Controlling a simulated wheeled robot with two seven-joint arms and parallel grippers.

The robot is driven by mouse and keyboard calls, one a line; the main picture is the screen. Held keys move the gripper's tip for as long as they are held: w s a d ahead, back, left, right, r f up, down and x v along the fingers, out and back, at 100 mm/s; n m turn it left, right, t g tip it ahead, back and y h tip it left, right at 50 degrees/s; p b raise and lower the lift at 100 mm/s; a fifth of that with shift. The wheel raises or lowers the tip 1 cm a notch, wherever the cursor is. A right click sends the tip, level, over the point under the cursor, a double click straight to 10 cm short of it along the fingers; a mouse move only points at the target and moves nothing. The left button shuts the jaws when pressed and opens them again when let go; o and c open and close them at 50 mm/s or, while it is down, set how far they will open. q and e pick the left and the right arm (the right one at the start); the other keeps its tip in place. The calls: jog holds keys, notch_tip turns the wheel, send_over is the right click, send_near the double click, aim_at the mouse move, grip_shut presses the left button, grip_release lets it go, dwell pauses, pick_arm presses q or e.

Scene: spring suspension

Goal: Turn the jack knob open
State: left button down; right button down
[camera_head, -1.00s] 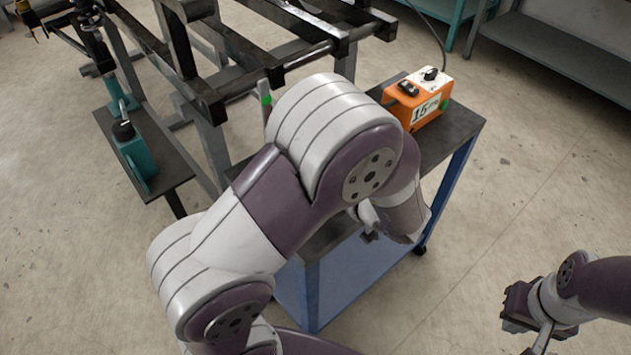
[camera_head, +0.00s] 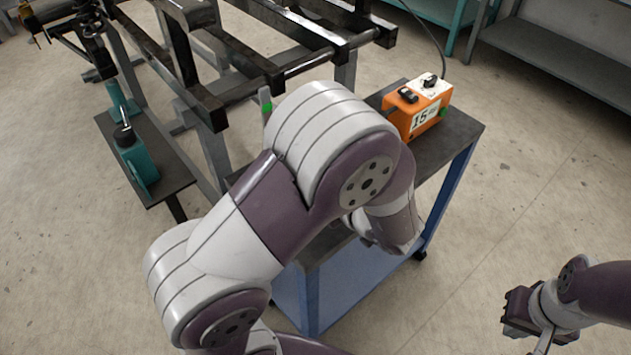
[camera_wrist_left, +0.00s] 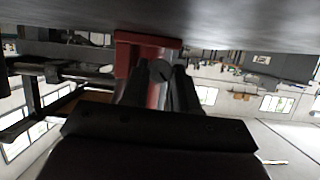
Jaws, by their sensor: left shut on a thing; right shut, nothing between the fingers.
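My left arm (camera_head: 270,210) crosses the head view and its gripper is hidden behind it there. In the left wrist view my left gripper (camera_wrist_left: 159,88) is shut on a dark rounded piece (camera_wrist_left: 160,71), which looks like the jack knob. A red part (camera_wrist_left: 148,43) is just beyond it, against a dark flat surface (camera_wrist_left: 230,22). How far the knob is turned cannot be told. My right gripper (camera_head: 515,312) is shut and empty at the lower right of the head view, over the floor.
An orange and white box (camera_head: 418,103) stands on the dark-topped blue cart (camera_head: 455,135). A teal device with a black top (camera_head: 137,158) sits on a low dark shelf (camera_head: 172,172) at left. A dark metal frame (camera_head: 255,60) stands behind. Open floor lies at right.

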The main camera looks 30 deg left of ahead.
pick_arm(q)
jog(key=shift+s+n+t, duration=0.1)
jog(key=shift+n+t, duration=0.2)
jog(key=shift+n, duration=0.2)
jog(key=shift+n+t+h, duration=0.3)
jog(key=shift+n+t, duration=0.2)
jog(key=shift+n, duration=0.1)
jog(key=shift+s+a+f+n+t+b, duration=0.1)
jog(key=shift+n+t+b, duration=0.3)
jog(key=shift+n, duration=0.3)
jog(key=shift+s+n+t+b, duration=0.1)
jog(key=shift+n+t+b, duration=0.25)
jog(key=shift+n, duration=0.35)
jog(key=c, duration=0.9)
grip_release()
jog(key=shift+o, duration=0.2)
